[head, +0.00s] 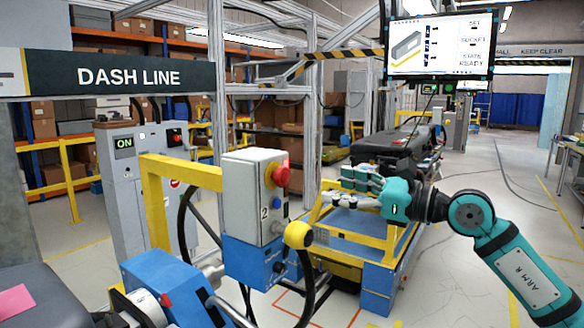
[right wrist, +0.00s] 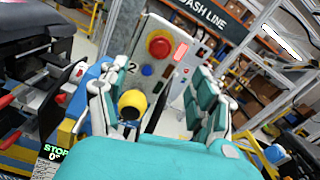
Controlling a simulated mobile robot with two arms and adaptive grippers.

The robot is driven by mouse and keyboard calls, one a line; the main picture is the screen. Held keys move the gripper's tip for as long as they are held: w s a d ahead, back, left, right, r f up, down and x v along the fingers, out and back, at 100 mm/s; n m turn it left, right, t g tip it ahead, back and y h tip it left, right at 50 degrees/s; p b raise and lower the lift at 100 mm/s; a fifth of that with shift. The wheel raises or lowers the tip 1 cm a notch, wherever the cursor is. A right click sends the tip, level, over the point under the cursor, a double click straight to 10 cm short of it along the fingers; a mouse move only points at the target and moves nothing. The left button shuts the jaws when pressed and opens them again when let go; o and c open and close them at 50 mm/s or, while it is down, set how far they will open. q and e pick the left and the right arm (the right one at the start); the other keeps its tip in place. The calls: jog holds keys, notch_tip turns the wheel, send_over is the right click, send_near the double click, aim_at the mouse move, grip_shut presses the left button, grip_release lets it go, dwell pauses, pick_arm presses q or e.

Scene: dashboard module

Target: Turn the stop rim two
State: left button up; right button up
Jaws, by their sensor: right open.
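The control box marked 2 (head: 253,195) is grey above and blue below. It carries a red stop button (head: 280,176) with a blue button under it. A yellow round cap (head: 298,235) sticks out lower down. My right gripper (head: 348,184) is to the right of the box, apart from it, with teal fingers spread and empty. In the right wrist view, the red stop button (right wrist: 160,43) shows beyond and between the open fingers (right wrist: 155,105). The yellow cap (right wrist: 132,103) shows lower, beside the left finger. A small display there reads STOP 0° (right wrist: 52,156). My left gripper is not in view.
A yellow rail (head: 180,168) runs to the left of the box. A blue and yellow cart (head: 375,250) stands behind my right gripper. A blue device (head: 165,285) is at the lower left. A screen (head: 438,45) hangs at the upper right.

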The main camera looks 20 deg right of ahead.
aim_at(287, 178)
jog(key=p+x, duration=0.4)
jog(key=x, duration=0.7)
jog(key=shift+w+a, duration=0.15)
jog(key=shift+w, duration=0.15)
jog(key=shift+w+a+f, duration=0.1)
jog(key=shift+w+a, duration=0.2)
jog(key=shift+c, duration=0.2)
jog(key=c, duration=1.1)
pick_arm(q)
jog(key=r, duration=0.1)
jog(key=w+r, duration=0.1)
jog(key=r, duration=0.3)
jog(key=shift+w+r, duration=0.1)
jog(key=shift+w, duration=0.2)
pick_arm(e)
jog(key=shift+c, duration=0.2)
